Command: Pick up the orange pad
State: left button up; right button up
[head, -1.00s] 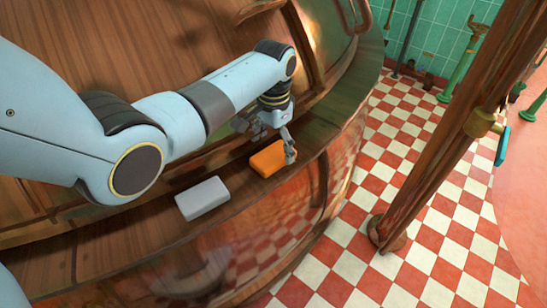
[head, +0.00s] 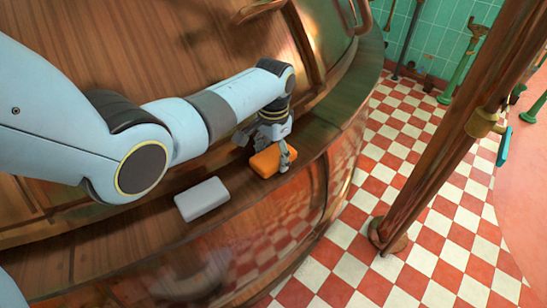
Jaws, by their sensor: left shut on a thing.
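The orange pad (head: 266,163) is a small rounded block on the curved wooden ledge of the large kettle. My left gripper (head: 268,155) reaches down over it from above, with one finger on its right side and the other toward its left. The gripper is shut on the pad, and its fingers and palm hide part of it. I cannot tell whether the pad is clear of the ledge. My right gripper is not in view.
A grey-white pad (head: 203,199) lies on the ledge (head: 237,207) to the left of the orange one. A copper post (head: 440,130) with a brass valve stands on the right. Red and white checkered floor (head: 350,240) lies beyond the ledge's edge.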

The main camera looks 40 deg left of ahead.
aim_at(273, 154)
pick_arm(q)
jog(key=shift+r, duration=0.55)
notch_tip(273, 154, up, 3)
jog(key=shift+f+p, duration=0.15)
jog(key=shift+p, duration=0.3)
jog(key=w+d+r+b, duration=0.3)
jog(key=w+r, duration=0.4)
jog(key=w, duration=0.4)
jog(key=shift+d, duration=0.65)
